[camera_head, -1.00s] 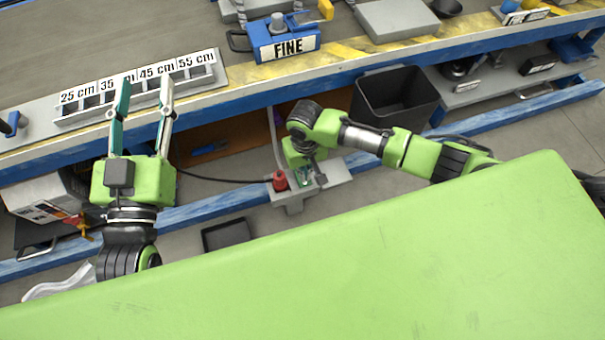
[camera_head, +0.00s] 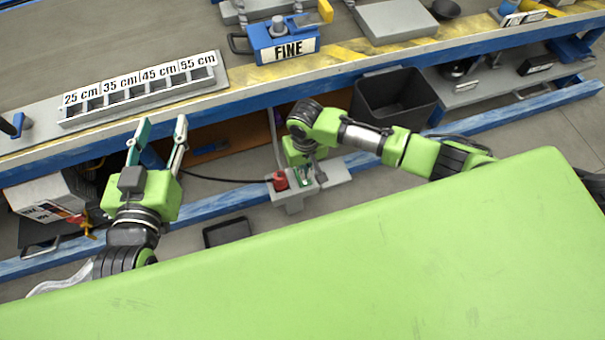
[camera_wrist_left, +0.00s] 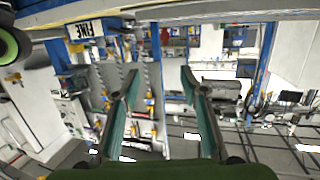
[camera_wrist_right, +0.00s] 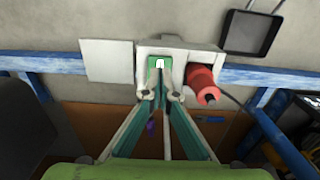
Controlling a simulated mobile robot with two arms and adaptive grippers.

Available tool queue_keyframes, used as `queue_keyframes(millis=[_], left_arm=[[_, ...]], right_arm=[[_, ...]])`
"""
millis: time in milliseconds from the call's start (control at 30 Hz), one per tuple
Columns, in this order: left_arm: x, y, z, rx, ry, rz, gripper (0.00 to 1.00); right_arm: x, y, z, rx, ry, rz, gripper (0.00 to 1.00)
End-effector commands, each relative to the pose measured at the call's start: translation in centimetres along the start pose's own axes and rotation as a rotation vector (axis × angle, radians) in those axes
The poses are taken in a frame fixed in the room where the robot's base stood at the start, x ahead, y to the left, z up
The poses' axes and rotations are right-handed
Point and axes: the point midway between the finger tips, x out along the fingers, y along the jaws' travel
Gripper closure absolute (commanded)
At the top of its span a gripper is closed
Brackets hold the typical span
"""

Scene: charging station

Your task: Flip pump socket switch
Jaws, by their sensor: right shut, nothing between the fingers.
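The pump socket box (camera_head: 290,196) is a grey block on the blue lower rail, with a red plug (camera_head: 280,180) in its left part. In the right wrist view the box (camera_wrist_right: 205,54) shows a green socket switch (camera_wrist_right: 159,63) with a white middle, left of the red plug (camera_wrist_right: 201,80). My right gripper (camera_wrist_right: 159,91) is shut and empty, its fingertips at or just in front of the switch; contact cannot be told. In the head view my right gripper (camera_head: 306,176) reaches down at the box. My left gripper (camera_head: 160,128) is open and empty near the bench edge; its fingers show apart (camera_wrist_left: 160,80).
A labelled slotted rack (camera_head: 140,90) and a blue FINE device (camera_head: 284,40) stand on the bench. A black tray (camera_head: 227,232) lies on the floor. A cable (camera_head: 225,180) runs left from the plug.

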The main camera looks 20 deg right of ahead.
Motion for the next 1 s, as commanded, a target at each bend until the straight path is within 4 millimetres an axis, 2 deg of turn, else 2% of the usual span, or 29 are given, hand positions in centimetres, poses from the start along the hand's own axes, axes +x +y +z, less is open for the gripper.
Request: queue_keyframes(millis=[567, 1000], left_arm=[[-1.1, -0.6, 4.5, 0.001, -0.211, -0.012, 0.60], [-2.7, -1.0, 7.8, 0.001, -0.372, -0.022, 0.60]], right_arm=[[-0.8, 0.0, 0.0, 0.000, 0.000, 0.000, 1.00], [-1.3, 0.0, 0.0, 0.000, 0.000, 0.000, 1.00]])
